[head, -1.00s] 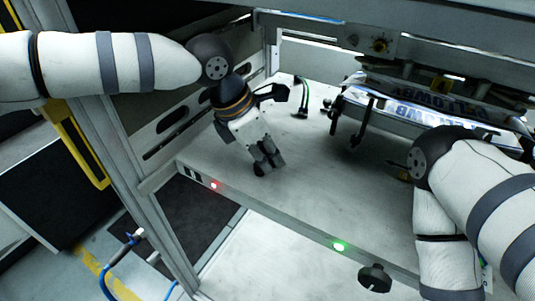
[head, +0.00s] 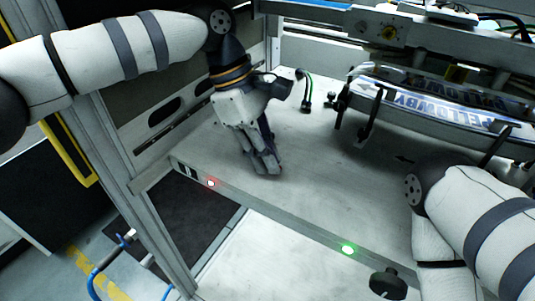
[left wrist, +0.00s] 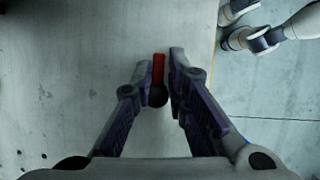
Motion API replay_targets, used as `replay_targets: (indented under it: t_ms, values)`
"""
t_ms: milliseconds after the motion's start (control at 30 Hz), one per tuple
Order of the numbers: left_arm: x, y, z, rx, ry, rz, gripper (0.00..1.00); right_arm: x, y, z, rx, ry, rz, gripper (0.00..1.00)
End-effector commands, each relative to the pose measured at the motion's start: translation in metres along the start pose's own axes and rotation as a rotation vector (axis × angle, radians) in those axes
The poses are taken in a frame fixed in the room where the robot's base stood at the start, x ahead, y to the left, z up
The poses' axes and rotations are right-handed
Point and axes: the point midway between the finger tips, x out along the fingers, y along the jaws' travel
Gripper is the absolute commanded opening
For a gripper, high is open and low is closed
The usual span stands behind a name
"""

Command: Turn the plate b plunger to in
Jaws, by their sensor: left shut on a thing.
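My left gripper (head: 266,170) points down at the grey plate (head: 310,190), near its front left edge. In the left wrist view its fingers (left wrist: 161,72) are shut on a small plunger with a dark round knob (left wrist: 158,96) and a red bar (left wrist: 158,68). The red bar runs up the picture between the fingertips. In the head view the fingers hide the plunger. I see no letter marking it as plate b.
A red light (head: 211,183) and a green light (head: 348,249) sit on the plate's front edge. A black knob (head: 388,283) stands in front. A lettered label magazine (head: 440,105) is at the back right. A black cable end (head: 306,104) stands behind my left gripper.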

Motion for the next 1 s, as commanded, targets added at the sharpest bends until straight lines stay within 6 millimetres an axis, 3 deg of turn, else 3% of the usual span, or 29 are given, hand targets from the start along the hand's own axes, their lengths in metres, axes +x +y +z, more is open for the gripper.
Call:
replay_targets:
  t_ms: [767, 800, 867, 1000]
  values:
    - [-0.0056, 0.0041, -0.0022, 0.09, 0.006, -0.013, 0.0, 0.0037, 0.0001, 0.0011, -0.001, -0.008, 0.0, 0.37]
    - [-0.0057, 0.0041, -0.0022, 0.09, 0.006, -0.013, 0.17, 0.0037, 0.0001, 0.0011, -0.001, -0.008, 0.0, 0.37]
    - [-0.0055, 0.0038, -0.0022, 0.09, 0.006, -0.014, 0.3, 0.0037, 0.0001, 0.0011, -0.001, -0.008, 0.0, 0.37]
    - [-0.0038, 0.0024, -0.0015, 0.091, 0.005, -0.021, 0.3, 0.0038, 0.0001, 0.001, -0.001, -0.008, 0.0, 0.37]
